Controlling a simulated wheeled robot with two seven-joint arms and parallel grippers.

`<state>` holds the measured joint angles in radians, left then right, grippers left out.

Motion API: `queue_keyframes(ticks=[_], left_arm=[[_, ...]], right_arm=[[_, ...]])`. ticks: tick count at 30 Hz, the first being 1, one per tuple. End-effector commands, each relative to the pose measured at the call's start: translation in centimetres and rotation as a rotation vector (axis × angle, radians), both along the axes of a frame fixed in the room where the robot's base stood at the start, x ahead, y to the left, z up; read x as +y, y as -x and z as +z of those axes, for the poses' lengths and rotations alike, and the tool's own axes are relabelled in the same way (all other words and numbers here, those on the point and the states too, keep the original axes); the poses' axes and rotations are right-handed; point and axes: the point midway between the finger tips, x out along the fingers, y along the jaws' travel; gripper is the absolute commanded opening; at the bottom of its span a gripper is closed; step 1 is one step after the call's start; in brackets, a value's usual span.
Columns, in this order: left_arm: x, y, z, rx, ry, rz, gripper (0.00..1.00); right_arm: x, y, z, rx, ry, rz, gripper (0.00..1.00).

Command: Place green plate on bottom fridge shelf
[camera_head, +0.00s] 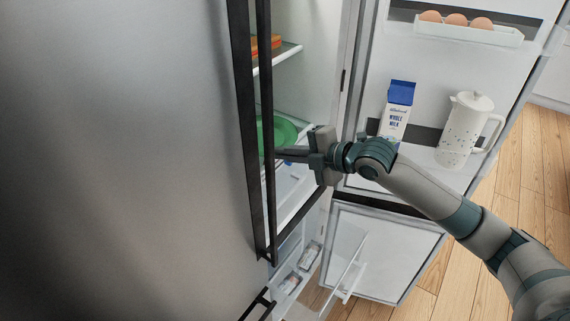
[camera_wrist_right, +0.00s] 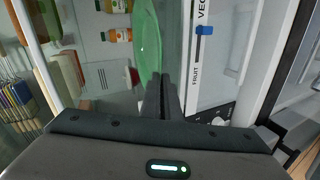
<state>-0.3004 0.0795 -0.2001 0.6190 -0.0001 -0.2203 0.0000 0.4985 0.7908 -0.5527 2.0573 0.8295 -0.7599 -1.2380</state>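The green plate (camera_head: 278,134) is inside the open fridge, partly hidden behind the dark door edge on the left. In the right wrist view the plate (camera_wrist_right: 147,42) shows as a narrow, steeply angled green oval, cut off at the top. My right gripper (camera_head: 281,154) reaches in from the right. Its fingers (camera_wrist_right: 164,95) are close together at the plate's near rim and appear shut on it. The bottom fridge shelf (camera_head: 290,200) lies below the gripper, above the drawers. Whether the plate touches the shelf is hidden. My left gripper is out of view.
The open fridge door at right holds a milk carton (camera_head: 397,112), a speckled white jug (camera_head: 467,130) and eggs (camera_head: 456,20). An orange item (camera_head: 266,46) sits on an upper shelf. The left door's dark edge (camera_head: 258,130) stands close to the gripper.

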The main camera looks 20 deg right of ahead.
Motion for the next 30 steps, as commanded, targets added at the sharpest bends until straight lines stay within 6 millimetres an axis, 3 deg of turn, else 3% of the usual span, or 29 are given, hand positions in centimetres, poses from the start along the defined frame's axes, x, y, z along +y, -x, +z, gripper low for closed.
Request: queue_keyframes(ticks=[5,14,26,28,30], left_arm=[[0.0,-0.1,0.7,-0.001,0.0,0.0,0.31],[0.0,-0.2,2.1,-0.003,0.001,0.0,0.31],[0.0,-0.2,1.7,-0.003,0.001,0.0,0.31],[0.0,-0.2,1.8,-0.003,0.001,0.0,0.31],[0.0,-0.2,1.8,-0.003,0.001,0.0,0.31]], right_arm=[[0.0,0.0,-0.7,0.001,-0.003,-0.001,0.0],[0.0,0.0,-3.7,-0.001,-0.002,-0.001,0.0],[0.0,0.0,-4.2,-0.003,-0.001,0.0,0.0],[0.0,0.0,-4.2,0.0,0.0,0.0,0.19],[0.0,0.0,-4.2,0.0,0.0,0.0,0.21]])
